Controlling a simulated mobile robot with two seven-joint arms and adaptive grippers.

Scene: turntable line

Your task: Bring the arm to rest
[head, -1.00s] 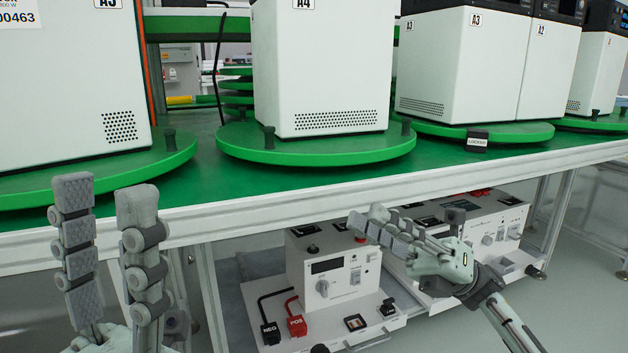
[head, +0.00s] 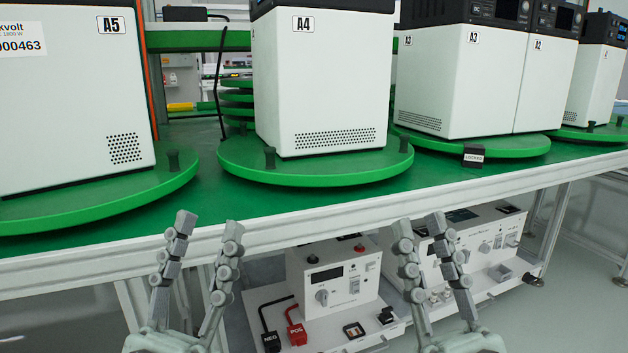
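My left gripper (head: 205,238) is at the lower left of the head view, in front of the bench edge. Its fingers point up and stand apart, with nothing between them. My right gripper (head: 419,235) is at the lower middle, also pointing up, with its fingers apart and empty. Both appear clear of the bench and the units on it. The lower parts of both arms are cut off by the bottom of the view.
White units A5 (head: 70,100), A4 (head: 325,85) and A3 (head: 458,80) stand on green turntables on a green bench (head: 300,205). A "LOCKED" tag (head: 473,156) hangs on one turntable. Below, a shelf holds white instruments (head: 335,283) and red and black connectors (head: 296,334).

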